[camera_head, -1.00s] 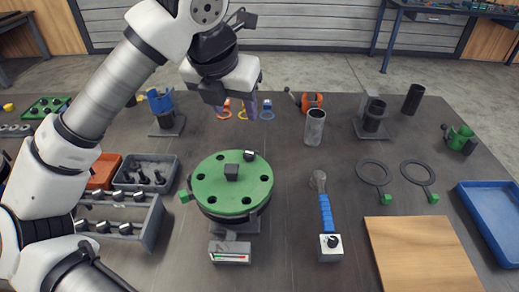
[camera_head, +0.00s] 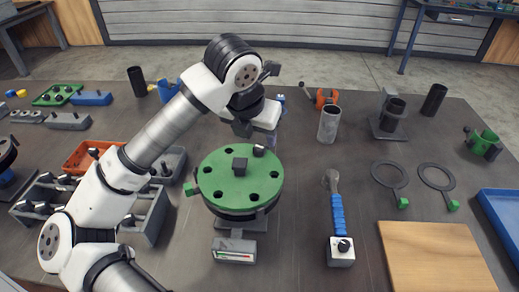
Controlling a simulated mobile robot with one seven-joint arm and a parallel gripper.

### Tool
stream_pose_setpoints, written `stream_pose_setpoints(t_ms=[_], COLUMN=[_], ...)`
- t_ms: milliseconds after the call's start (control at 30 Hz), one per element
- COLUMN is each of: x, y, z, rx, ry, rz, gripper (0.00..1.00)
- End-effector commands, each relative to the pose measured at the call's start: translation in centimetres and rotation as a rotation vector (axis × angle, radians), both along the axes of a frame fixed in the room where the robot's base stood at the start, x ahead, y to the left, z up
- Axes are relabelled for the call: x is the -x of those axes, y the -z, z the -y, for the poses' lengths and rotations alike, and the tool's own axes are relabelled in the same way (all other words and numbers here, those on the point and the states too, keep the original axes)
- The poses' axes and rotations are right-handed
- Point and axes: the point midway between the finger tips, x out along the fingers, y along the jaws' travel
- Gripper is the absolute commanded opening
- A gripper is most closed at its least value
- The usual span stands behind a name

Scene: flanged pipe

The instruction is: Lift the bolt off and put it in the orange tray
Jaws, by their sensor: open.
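The green flange (camera_head: 225,188) lies flat on its dark stand, with several dark holes around its rim and a dark square block (camera_head: 240,167) at its middle. One bolt (camera_head: 258,151) shows its head at the far rim of the flange. My gripper (camera_head: 257,133) is open, just behind and above that bolt, with its fingers pointing down. Whether the fingers reach around the bolt cannot be told. The orange tray (camera_head: 79,157) is at the left, partly hidden behind my arm.
A grey bin with compartments (camera_head: 150,225) holds several bolts at the left, partly behind my arm. A gauge block (camera_head: 235,250) is in front of the flange.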

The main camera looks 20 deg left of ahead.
Motion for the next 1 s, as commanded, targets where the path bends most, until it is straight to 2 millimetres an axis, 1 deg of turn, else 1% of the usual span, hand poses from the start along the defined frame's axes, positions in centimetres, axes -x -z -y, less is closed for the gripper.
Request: stream_pose_setpoints(t_ms=[333,433,600,633,1000], x=[-1.4,-1.6,-1.6,-1.6,-1.6], y=[3.9,4.3,4.4,4.4,4.4], z=[-0.1,-0.1,-0.1,-0.1,-0.1], rx=[0.003,0.002,0.001,0.001,0.001], ry=[0.000,0.000,0.000,0.000,0.000], rz=[-0.001,0.000,0.000,0.000,0.000], gripper=[0.51,0.51,0.51,0.50,0.01])
